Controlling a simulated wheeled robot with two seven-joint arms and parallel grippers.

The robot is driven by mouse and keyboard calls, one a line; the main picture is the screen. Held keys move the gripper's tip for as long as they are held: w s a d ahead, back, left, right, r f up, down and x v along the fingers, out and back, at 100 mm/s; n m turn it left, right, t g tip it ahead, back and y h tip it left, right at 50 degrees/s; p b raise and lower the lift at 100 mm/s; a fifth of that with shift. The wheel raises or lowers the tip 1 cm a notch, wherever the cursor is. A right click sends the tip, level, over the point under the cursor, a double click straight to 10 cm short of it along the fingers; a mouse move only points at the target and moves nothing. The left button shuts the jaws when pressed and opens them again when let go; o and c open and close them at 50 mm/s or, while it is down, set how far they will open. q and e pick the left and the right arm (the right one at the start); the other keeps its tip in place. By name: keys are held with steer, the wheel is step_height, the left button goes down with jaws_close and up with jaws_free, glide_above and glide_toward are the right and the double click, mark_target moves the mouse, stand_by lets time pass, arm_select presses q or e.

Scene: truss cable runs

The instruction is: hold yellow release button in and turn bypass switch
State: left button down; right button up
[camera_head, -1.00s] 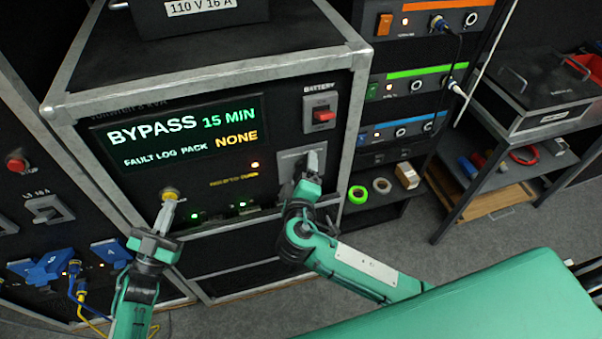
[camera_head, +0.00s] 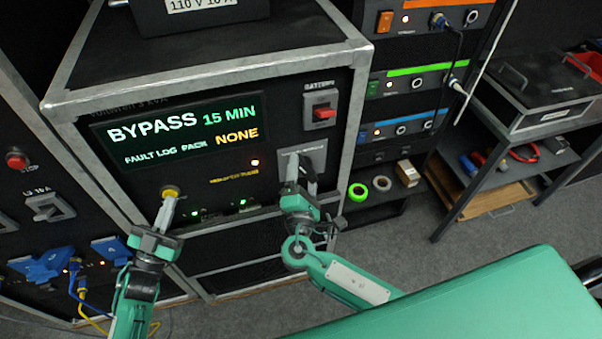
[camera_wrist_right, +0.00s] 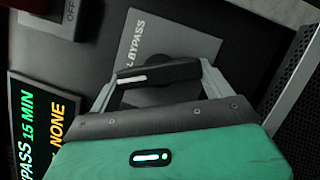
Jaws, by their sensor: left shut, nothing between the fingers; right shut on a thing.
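The yellow release button (camera_head: 171,191) is on the lower left of the black cabinet's front panel. My left gripper (camera_head: 167,208) is shut and empty, its fingertips against the button and partly covering it. The bypass switch has a grey plate (camera_head: 317,153) on the right of the panel. My right gripper (camera_head: 299,179) is at this plate and hides most of the switch in the head view. In the right wrist view, the black switch handle (camera_wrist_right: 158,73) with a white line lies between the grey fingers of my right gripper (camera_wrist_right: 160,82), which is shut on it.
The panel display (camera_head: 180,135) reads BYPASS 15 MIN and FAULT LOG PACK NONE. A red battery switch (camera_head: 324,114) sits above the bypass plate. Blue connectors (camera_head: 45,265) with cables are at the lower left. A shelf rack (camera_head: 520,120) stands at the right.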

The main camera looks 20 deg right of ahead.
steer(key=shift+d+f+n+t+y, duration=0.1)
steer(key=shift+n+t+y, duration=0.2)
steer(key=shift+n, duration=0.7)
steer(key=shift+f+n+t+y, duration=0.1)
steer(key=shift+n+t+y, duration=0.2)
steer(key=shift+n, duration=0.7)
steer(key=o, duration=0.9)
steer(key=v, duration=1.2)
arm_select(q)
steer(key=shift+s+p, duration=0.3)
steer(key=shift+s, duration=0.6)
arm_select(e)
steer(key=shift+r, duration=0.25)
